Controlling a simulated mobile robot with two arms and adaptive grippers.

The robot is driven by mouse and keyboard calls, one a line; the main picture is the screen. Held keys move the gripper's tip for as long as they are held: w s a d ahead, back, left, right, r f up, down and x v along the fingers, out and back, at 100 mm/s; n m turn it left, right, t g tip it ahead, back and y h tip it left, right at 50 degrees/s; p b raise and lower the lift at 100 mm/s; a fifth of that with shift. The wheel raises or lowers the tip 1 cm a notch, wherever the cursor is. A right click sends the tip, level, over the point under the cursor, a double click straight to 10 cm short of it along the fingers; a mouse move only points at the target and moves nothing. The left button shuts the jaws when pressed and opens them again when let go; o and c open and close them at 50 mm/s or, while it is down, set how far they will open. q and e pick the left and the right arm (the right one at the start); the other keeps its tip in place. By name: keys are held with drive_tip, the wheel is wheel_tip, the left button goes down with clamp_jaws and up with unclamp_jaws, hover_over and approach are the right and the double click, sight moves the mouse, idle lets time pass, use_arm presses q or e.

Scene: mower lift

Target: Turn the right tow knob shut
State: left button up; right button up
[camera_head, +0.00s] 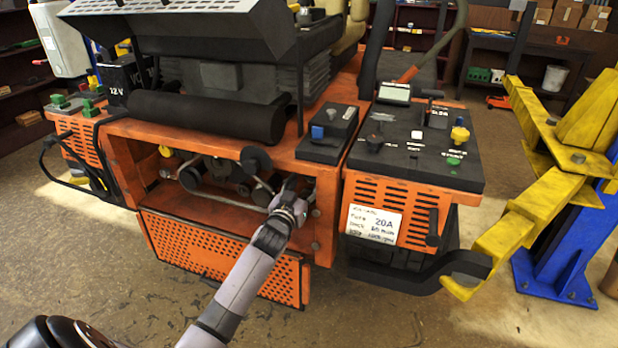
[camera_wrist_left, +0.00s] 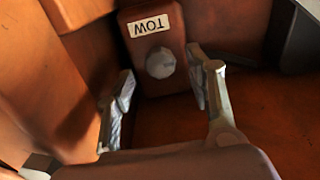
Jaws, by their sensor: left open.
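The tow knob (camera_wrist_left: 160,63) is a round grey knob on a brown block under a white label that reads TOW upside down, in the left wrist view. My left gripper (camera_wrist_left: 160,95) is open, with one finger on each side of the knob's block. The fingers look apart from the knob. In the head view my left gripper (camera_head: 292,188) reaches into the right part of the orange mower's (camera_head: 222,140) open front bay, and the knob cannot be made out there. My right gripper is not in view.
Pulleys and a belt (camera_head: 222,172) sit in the bay left of my gripper. A perforated orange panel (camera_head: 215,255) hangs below. A control panel (camera_head: 420,145) is at the upper right, and a yellow lift arm (camera_head: 515,235) stands at the right.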

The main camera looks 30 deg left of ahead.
use_arm(q)
drive_tip(key=shift+x, duration=1.8)
drive_tip(key=shift+c, duration=0.3)
drive_tip(key=c, duration=1.1)
